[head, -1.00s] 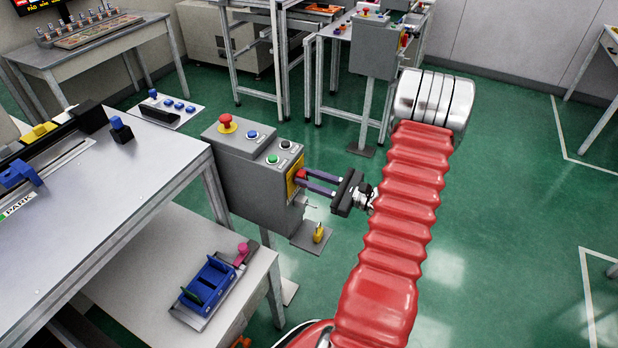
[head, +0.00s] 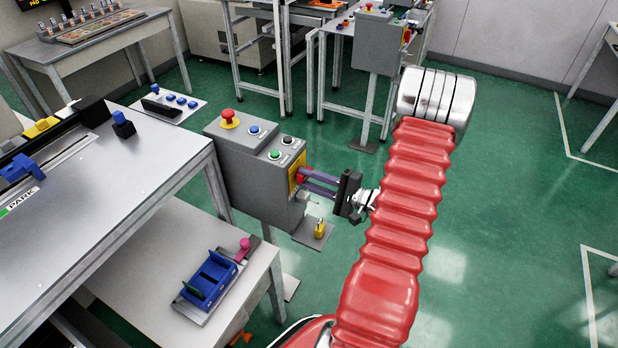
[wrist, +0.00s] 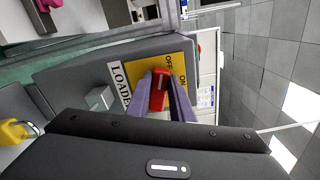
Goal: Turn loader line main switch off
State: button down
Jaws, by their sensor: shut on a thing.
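The loader line main switch is a red rotary handle (wrist: 158,90) on a yellow plate (wrist: 183,68) marked OFF and ON, with a LOADER label beside it. It sits on the side of a grey control box (head: 252,172). My gripper (head: 303,181) reaches it from the right in the head view, its two purple-grey fingers level. In the wrist view my gripper (wrist: 161,95) is shut on the red handle, one finger on each side. The handle looks slightly tilted from the plate's up-down line in that picture. The fingers hide part of the plate.
The box top carries a red emergency button (head: 229,118) and several coloured buttons. A yellow padlock (head: 320,229) rests on a small shelf below. A metal table (head: 150,160) stands left, with a lower shelf holding a blue fixture (head: 212,275). Green floor is open to the right.

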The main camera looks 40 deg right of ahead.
jog(key=shift+a+f+n, duration=0.1)
jog(key=shift+f+n, duration=0.15)
jog(key=shift+n, duration=0.75)
jog(key=shift+a+f+n, duration=0.1)
jog(key=shift+f+n, duration=0.1)
jog(key=shift+n, duration=0.8)
jog(key=c, duration=1.6)
grip_release()
jog(key=shift+o, duration=0.2)
jog(key=shift+d, duration=0.1)
jog(key=v, duration=1.3)
jog(key=shift+s, duration=0.4)
jog(key=shift+d, duration=0.1)
